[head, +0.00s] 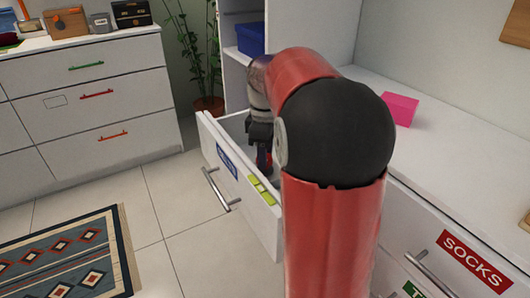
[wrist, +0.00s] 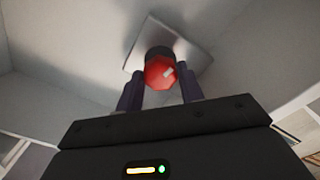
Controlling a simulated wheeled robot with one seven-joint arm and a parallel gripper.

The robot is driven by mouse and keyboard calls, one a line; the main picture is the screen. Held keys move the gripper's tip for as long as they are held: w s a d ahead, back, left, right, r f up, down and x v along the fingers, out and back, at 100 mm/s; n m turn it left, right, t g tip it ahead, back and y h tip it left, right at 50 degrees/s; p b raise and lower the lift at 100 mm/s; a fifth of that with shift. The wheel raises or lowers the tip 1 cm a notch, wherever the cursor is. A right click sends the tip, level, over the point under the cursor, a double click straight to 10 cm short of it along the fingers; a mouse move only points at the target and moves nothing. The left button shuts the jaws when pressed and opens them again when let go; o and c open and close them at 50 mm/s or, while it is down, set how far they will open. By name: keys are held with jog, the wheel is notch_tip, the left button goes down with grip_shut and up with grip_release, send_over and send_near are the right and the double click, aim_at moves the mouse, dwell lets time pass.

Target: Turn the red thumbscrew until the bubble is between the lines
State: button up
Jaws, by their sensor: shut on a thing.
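The red thumbscrew (wrist: 158,73) shows in the wrist view, with a pale mark on its face. It stands before a square grey metal plate (wrist: 198,52). My gripper (wrist: 161,80) has one dark finger on each side of the thumbscrew and is shut on it. In the head view my gripper (head: 264,158) reaches down inside the open white drawer (head: 213,132). There the thumbscrew is mostly hidden by my gripper and arm. A yellow-green strip that looks like the level (head: 263,190) sits on the drawer front; its bubble and lines are too small to read.
A blue label (head: 227,162) and a metal handle (head: 215,188) are on the drawer front. A pink box (head: 400,109) lies on the white shelf at right. A white dresser (head: 90,100) and patterned rug (head: 65,258) are at left. The tiled floor between is clear.

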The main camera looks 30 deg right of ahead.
jog(key=shift+n, duration=1)
jog(key=o, duration=1)
notch_tip(320, 180, up, 8)
jog(key=shift+f, duration=0.1)
